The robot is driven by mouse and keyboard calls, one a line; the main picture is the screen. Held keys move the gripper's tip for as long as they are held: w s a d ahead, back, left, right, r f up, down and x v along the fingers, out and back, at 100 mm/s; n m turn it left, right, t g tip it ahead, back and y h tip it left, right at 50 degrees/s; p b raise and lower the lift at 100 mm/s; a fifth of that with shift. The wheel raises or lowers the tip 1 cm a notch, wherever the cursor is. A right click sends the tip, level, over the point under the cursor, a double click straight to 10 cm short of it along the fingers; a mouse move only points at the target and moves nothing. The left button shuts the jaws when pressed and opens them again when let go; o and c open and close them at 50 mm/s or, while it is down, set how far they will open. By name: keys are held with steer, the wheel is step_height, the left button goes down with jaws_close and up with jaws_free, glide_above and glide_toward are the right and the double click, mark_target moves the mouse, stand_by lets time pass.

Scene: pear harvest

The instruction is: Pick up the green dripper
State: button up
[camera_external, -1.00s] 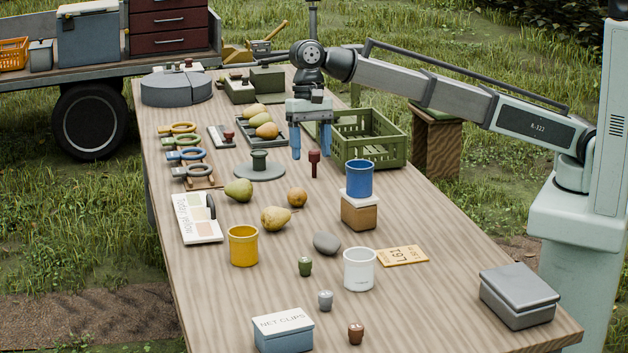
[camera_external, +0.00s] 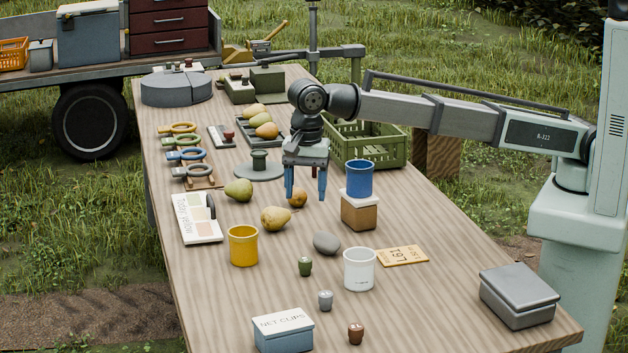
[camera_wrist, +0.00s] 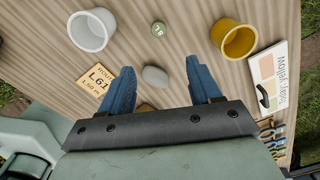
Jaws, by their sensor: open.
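A small dark green piece with a marked top, which I take to be the green dripper (camera_external: 305,266), stands on the table between the yellow cup and the white cup. In the wrist view the green dripper (camera_wrist: 158,29) shows at the top, beyond my fingertips. My gripper (camera_external: 306,196) is open and empty, pointing down above the table, farther back than the dripper. In the wrist view my gripper (camera_wrist: 161,66) has its two blue fingers apart, with a grey stone (camera_wrist: 155,76) seen between them.
The yellow cup (camera_external: 243,246) and white cup (camera_external: 359,269) flank the dripper. A blue cup (camera_external: 359,178) stands on a block right of my gripper. Pears (camera_external: 275,219) lie to the left. Small grey (camera_external: 325,300) and brown (camera_external: 356,333) pieces stand nearer the front.

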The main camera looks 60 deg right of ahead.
glide_toward(305, 259)
step_height(305, 259, down, 5)
steer(key=shift+w+d+f, duration=0.1)
steer(key=shift+w+d, duration=0.05)
steer(key=shift+f, duration=2.65)
steer(key=c, duration=1.1)
